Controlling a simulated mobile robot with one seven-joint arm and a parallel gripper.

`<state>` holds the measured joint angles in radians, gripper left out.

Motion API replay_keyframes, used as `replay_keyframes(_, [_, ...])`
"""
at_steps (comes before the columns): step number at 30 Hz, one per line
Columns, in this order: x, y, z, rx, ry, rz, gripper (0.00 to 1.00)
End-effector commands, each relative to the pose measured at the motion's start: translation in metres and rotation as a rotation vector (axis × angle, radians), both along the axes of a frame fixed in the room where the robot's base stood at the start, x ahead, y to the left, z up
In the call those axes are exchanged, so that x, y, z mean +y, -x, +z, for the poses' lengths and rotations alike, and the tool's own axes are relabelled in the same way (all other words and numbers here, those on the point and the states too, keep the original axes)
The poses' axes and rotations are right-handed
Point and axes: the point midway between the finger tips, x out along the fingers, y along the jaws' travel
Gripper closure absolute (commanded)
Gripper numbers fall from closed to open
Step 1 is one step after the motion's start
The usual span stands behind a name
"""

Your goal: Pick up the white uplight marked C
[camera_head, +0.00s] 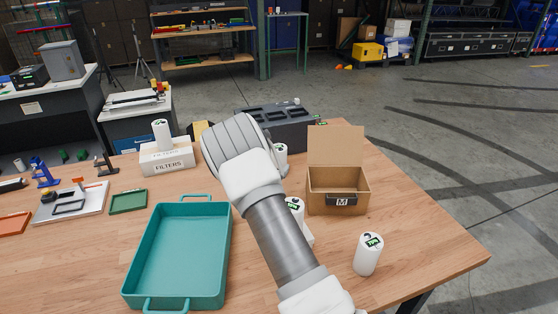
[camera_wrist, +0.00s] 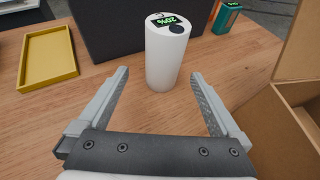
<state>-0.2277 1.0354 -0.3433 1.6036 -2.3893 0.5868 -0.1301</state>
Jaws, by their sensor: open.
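In the wrist view a white cylindrical uplight (camera_wrist: 166,58) stands upright on the wooden table, with a green display reading about 20% and a dark round spot on top. I cannot read a letter C on it. My gripper (camera_wrist: 160,76) is open, and the uplight stands between and just beyond its fingertips, apparently untouched. In the head view my arm hides the fingers. A white uplight (camera_head: 281,155) shows partly behind my wrist. Other white cylinders stand on the filters box (camera_head: 162,134), beside my forearm (camera_head: 297,212) and at the front right (camera_head: 368,256); their letters are unreadable.
An open cardboard box (camera_head: 325,204) marked M stands right of my arm. A dark case (camera_head: 290,132) stands behind the uplight. A teal tray (camera_head: 228,255) lies left of my forearm. A teal item (camera_wrist: 227,18) and a yellow tray (camera_wrist: 50,50) show in the wrist view.

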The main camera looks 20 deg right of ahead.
Motion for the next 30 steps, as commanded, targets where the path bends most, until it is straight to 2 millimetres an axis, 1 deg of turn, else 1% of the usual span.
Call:
replay_keyframes(1, [-0.004, -0.005, -0.003, -0.001, 0.001, -0.001, 0.0])
replay_keyframes(4, [-0.008, -0.013, -0.006, 0.0, 0.0, -0.001, 0.0])
replay_keyframes(11, [-0.014, -0.021, -0.009, 0.0, 0.001, -0.002, 0.0])
replay_keyframes(18, [-0.033, -0.043, -0.016, -0.002, 0.001, -0.002, 0.0])
replay_keyframes(22, [-0.037, -0.052, -0.021, -0.001, 0.001, -0.001, 0.0])
replay_keyframes(30, [-0.04, -0.057, -0.024, -0.001, -0.001, -0.002, 0.0])
